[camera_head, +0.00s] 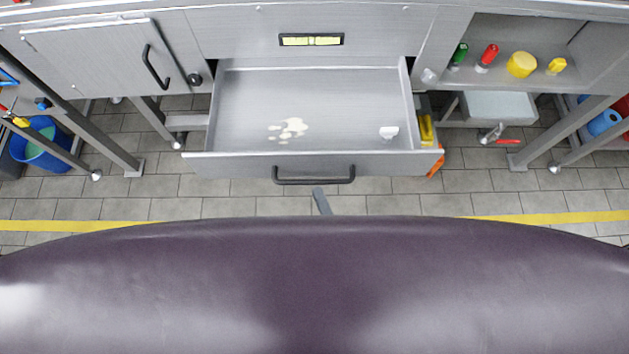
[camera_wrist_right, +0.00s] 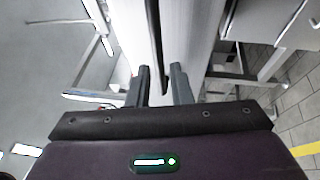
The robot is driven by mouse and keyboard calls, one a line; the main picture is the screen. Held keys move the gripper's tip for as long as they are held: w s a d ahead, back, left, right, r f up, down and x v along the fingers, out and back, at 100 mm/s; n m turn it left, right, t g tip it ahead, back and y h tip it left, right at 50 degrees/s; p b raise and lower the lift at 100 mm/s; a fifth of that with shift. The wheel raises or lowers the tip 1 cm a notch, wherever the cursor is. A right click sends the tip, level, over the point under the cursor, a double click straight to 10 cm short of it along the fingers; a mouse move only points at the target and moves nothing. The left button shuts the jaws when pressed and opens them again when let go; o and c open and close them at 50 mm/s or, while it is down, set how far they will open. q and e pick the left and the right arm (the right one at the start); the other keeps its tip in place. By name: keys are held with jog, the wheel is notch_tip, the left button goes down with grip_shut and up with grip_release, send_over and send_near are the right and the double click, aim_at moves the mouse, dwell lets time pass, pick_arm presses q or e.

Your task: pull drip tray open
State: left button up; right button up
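The drip tray (camera_head: 240,100) is a grey metal drawer, pulled out from the counter in the head view, with a pale spill and a small white object inside. Its black bar handle (camera_head: 314,181) is on the front face. My right gripper (camera_head: 319,190) shows only as a small grey finger just below the handle's middle. In the right wrist view, my right gripper (camera_wrist_right: 161,68) has its two fingers apart, and the dark handle (camera_wrist_right: 157,45) runs in line with the gap. I cannot tell contact; no finger looks closed on it. My left gripper is not in view.
A closed cabinet door (camera_head: 100,60) is at left. A shelf at right holds a green bottle (camera_head: 460,54), a red bottle (camera_head: 488,57) and yellow items. A blue bucket (camera_head: 38,140) stands at far left. Tiled floor with a yellow line (camera_head: 90,224) lies in front.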

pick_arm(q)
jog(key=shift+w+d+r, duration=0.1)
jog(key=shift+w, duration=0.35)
pick_arm(e)
jog(key=shift+v, duration=1.8)
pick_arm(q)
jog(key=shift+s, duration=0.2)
